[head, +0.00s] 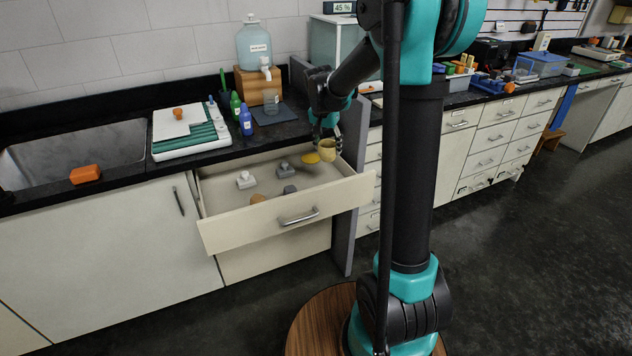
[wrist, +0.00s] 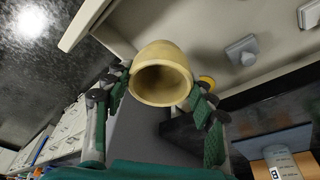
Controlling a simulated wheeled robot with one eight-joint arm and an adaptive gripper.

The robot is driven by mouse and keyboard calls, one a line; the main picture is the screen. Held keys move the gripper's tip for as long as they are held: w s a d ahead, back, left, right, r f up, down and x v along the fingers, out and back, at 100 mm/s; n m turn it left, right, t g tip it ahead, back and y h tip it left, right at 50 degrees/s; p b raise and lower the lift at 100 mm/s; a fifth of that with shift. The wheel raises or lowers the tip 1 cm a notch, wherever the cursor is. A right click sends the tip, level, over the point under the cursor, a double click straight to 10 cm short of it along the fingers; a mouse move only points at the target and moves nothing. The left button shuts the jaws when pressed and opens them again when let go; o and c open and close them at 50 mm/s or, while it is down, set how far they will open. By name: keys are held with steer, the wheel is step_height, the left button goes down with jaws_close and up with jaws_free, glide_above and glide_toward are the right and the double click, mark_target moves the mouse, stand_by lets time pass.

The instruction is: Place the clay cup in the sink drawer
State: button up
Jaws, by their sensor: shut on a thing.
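The clay cup (head: 327,152) is a small tan cup. It is between the fingers of my gripper (head: 326,140), which is shut on it. In the wrist view the cup (wrist: 160,75) shows its open mouth toward the camera, with a gripper (wrist: 158,98) finger on each side. The sink drawer (head: 285,207) is pulled open below the counter, and the cup is over its back right part in the head view. I cannot tell whether the cup touches the drawer floor.
In the drawer lie a white block (head: 245,180), grey pieces (head: 284,168), a yellow round thing (head: 311,158) and a tan piece (head: 257,198). A dark upright panel (head: 348,235) stands at the drawer's right. The counter above holds bottles (head: 246,121) and a water dispenser (head: 254,45).

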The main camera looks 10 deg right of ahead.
mark_target(324, 157)
step_height(324, 157, down, 14)
steer(key=shift+f, duration=0.25)
stand_by(0.3)
steer(key=o, duration=1.2)
steer(key=shift+f, duration=0.1)
steer(key=v, duration=1.1)
steer(key=shift+s+a+r, duration=0.15)
steer(key=shift+r, duration=0.2)
steer(key=shift+s+r, duration=0.15)
steer(key=shift+s, duration=0.05)
steer(key=s+d+f+n, duration=0.1)
steer(key=s+d+n, duration=0.1)
steer(key=s, duration=0.7)
steer(key=s+d+f+n+t+y, duration=0.1)
steer(key=s+d+f+n, duration=0.1)
steer(key=s, duration=0.7)
steer(key=s+d+f+n, duration=0.1)
steer(key=s+f+n, duration=0.1)
steer(key=s, duration=0.7)
steer(key=shift+s+d+f+n+t+y, duration=0.2)
steer(key=shift+s+d+n+t+y, duration=0.1)
steer(key=shift+d+n+t, duration=0.1)
